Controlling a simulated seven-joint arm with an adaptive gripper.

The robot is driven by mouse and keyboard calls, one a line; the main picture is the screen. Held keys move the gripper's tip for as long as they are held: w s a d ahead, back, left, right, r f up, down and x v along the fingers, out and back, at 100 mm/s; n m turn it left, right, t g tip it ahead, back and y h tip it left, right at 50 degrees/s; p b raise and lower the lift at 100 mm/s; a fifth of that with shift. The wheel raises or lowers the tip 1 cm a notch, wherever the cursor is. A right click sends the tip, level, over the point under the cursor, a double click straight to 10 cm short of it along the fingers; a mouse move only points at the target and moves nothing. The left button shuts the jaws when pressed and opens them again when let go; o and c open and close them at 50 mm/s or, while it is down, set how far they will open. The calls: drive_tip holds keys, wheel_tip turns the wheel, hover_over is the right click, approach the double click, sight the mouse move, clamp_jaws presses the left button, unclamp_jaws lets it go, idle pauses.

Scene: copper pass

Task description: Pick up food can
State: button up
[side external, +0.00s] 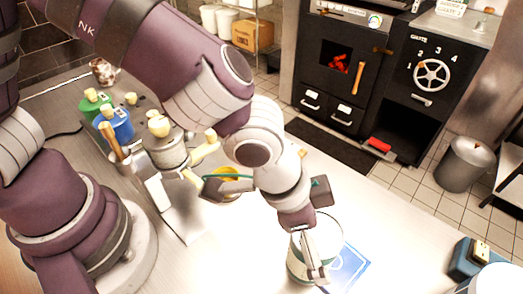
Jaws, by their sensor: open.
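The likely food can (299,262), a pale, whitish-green cylinder, stands upright on the bright worktop at the lower middle of the side external view. My gripper (314,256) points down at this can, and a light finger crosses in front of its near side. The jaws are open. The other finger is hard to make out, and I cannot tell whether either finger touches the can. The finger and the gripper body hide part of the can's rim and side.
A blue printed sheet (352,268) lies beside the can. Green (92,107) and blue (117,126) canisters stand at the left. A blue box (467,262) is at the lower right. A black oven (340,75) stands behind.

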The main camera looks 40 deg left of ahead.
drive_tip(key=x, duration=0.3)
drive_tip(key=shift+r, duration=0.1)
drive_tip(key=c, duration=1.3)
drive_tip(key=r, duration=0.9)
drive_tip(key=shift+w+d+r, duration=0.2)
drive_tip(key=shift+w+d, duration=0.15)
drive_tip(key=shift+d, duration=0.05)
drive_tip(key=w+d, duration=0.2)
hover_over(339, 261)
wheel_tip(339, 261, down, 9)
drive_tip(key=shift+r, duration=0.1)
